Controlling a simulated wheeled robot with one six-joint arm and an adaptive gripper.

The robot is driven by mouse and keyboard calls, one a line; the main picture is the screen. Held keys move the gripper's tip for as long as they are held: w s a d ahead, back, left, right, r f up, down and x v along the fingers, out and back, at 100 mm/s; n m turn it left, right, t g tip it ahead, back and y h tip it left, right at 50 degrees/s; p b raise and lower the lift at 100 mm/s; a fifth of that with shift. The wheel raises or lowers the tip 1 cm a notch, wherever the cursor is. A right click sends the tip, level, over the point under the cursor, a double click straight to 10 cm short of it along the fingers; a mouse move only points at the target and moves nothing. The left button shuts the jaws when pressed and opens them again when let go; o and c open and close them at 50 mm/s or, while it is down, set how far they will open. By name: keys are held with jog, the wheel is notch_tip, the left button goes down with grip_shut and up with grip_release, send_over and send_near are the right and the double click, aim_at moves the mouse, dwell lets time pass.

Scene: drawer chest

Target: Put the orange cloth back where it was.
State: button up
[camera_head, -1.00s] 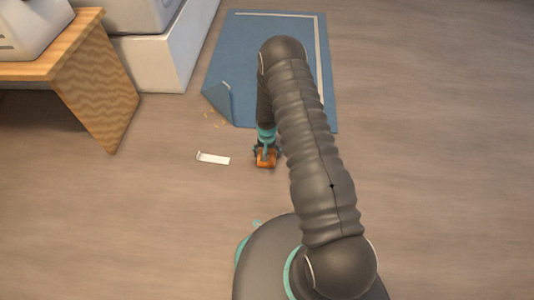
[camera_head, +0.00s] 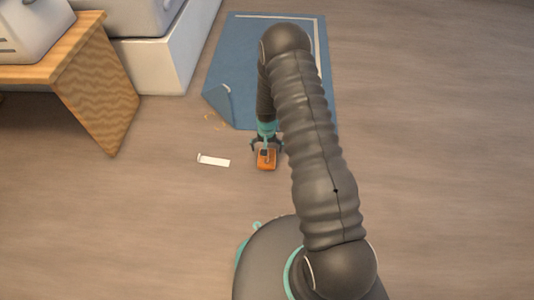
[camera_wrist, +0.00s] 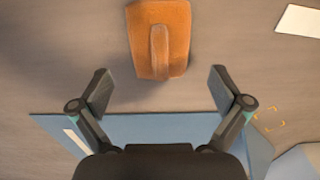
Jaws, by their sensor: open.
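The orange cloth (camera_head: 267,163) lies on the wooden floor in front of the blue rug, to the right of a white strip. In the wrist view the cloth (camera_wrist: 175,40) is a rectangle with a raised fold along its middle. My gripper (camera_head: 266,147) is just at the cloth's far edge in the head view. In the wrist view my gripper (camera_wrist: 158,80) has its fingers spread wide with nothing between them, and the cloth lies beyond the fingertips. The exact height of the fingers above the floor cannot be told.
A blue rug (camera_head: 240,60) with a folded-up corner (camera_head: 218,101) lies behind. Small orange corner marks (camera_head: 215,122) are on the floor near that fold. A white strip (camera_head: 214,160) lies left of the cloth. A wooden table (camera_head: 100,85) stands left. The floor at right is clear.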

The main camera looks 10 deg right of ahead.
notch_tip(320, 180, up, 7)
jog(key=shift+r+p, duration=0.1)
jog(key=shift+p, duration=0.2)
jog(key=s+r+n+t, duration=0.1)
jog(key=s+r, duration=0.2)
jog(key=r, duration=1.3)
jog(key=s+r+n+t, duration=0.15)
jog(key=s+r, duration=0.25)
jog(key=r, duration=1.2)
jog(key=s+r+t, duration=0.1)
jog(key=s+r, duration=0.3)
jog(key=s, duration=0.4)
jog(key=s+r+t, duration=0.1)
jog(key=s+r, duration=0.4)
jog(key=s, duration=0.3)
jog(key=s+r+n+t, duration=0.1)
jog(key=s+r, duration=0.4)
jog(key=s, duration=0.3)
